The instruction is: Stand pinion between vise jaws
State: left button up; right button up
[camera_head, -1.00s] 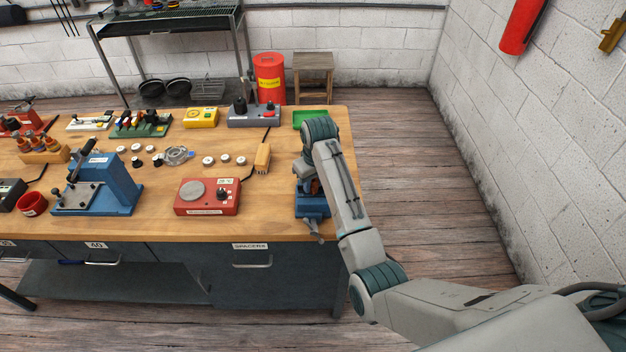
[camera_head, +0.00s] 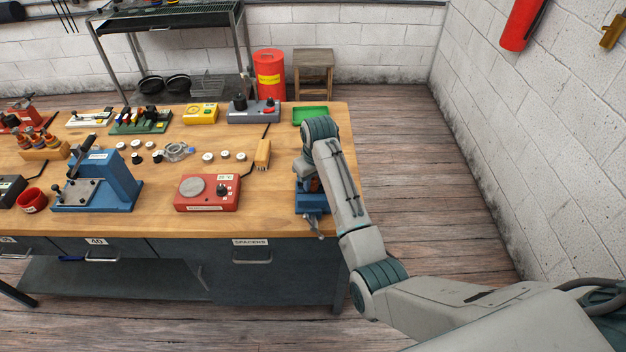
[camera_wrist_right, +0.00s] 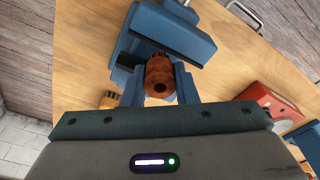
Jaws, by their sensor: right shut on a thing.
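The pinion (camera_wrist_right: 160,76) is a copper-brown ribbed cylinder with a dark hole in the end facing the right wrist camera. My right gripper (camera_wrist_right: 158,82) is shut on it, with one blue finger on each side. The blue vise (camera_wrist_right: 176,30) lies just beyond the pinion in the wrist view, and the pinion overlaps the dark gap by its jaws. I cannot tell how deep the pinion sits between the jaws. In the head view the vise (camera_head: 312,201) is at the table's front right corner, partly hidden by my right arm. My left gripper is out of view.
A red control box (camera_head: 207,193) stands left of the vise; it also shows in the wrist view (camera_wrist_right: 272,108). A green tray (camera_head: 310,115) lies at the back right corner. A blue press (camera_head: 110,180) stands farther left. Bare wood (camera_head: 265,205) lies between red box and vise.

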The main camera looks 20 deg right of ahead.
jog(key=shift+f, duration=0.15)
jog(key=o, duration=1.1)
jog(key=shift+c, duration=0.2)
jog(key=shift+o, duration=0.3)
jog(key=shift+s, duration=0.1)
jog(key=shift+f, duration=0.15)
